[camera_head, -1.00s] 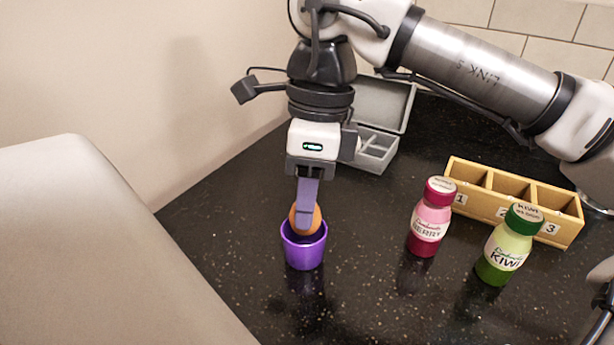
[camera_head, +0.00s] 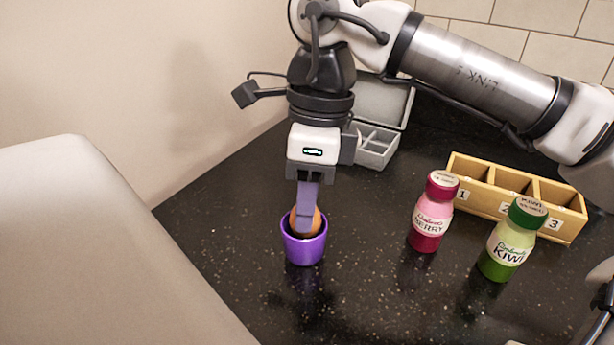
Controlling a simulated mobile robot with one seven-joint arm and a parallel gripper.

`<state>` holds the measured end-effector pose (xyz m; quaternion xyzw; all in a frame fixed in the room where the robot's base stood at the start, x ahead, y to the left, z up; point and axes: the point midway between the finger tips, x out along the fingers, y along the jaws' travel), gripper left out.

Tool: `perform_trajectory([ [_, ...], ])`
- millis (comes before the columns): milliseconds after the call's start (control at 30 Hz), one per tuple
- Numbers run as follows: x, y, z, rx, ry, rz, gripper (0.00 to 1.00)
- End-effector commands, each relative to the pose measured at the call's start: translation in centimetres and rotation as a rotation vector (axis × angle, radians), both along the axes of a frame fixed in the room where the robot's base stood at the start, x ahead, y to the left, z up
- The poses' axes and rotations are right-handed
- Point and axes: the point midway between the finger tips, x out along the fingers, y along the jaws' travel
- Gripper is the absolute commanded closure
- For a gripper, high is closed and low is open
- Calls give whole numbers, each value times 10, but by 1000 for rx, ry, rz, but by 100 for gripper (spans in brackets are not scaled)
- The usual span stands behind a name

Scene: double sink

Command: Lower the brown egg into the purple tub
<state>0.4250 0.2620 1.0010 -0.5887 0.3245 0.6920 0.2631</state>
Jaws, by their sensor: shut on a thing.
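The purple tub (camera_head: 304,250) stands upright on the dark counter, left of the middle of the picture. The brown egg (camera_head: 316,221) is at the tub's mouth, its lower part inside the rim and its upper part showing above it. My gripper (camera_head: 305,215) points down over the tub and is shut on the egg. One purple-grey finger covers much of the egg. The tub's inside and the egg's lower end are hidden, so I cannot tell if the egg touches the bottom.
A red-pink berry bottle (camera_head: 432,213) and a green kiwi bottle (camera_head: 511,240) stand to the right. Behind them is a wooden box (camera_head: 482,197) with numbered compartments. A grey open case (camera_head: 375,148) sits behind my gripper. Counter in front of the tub is clear.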

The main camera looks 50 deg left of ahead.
Motion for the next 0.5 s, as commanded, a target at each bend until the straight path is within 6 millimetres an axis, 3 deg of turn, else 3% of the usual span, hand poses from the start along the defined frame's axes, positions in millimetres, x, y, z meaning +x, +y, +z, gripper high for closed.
perform_trajectory([
  [367, 0, 0, -3, 0, 1, 0, 73],
  [400, 0, 0, -3, 0, 1, 0, 60],
  [500, 0, 0, -3, 0, 1, 0, 47],
])
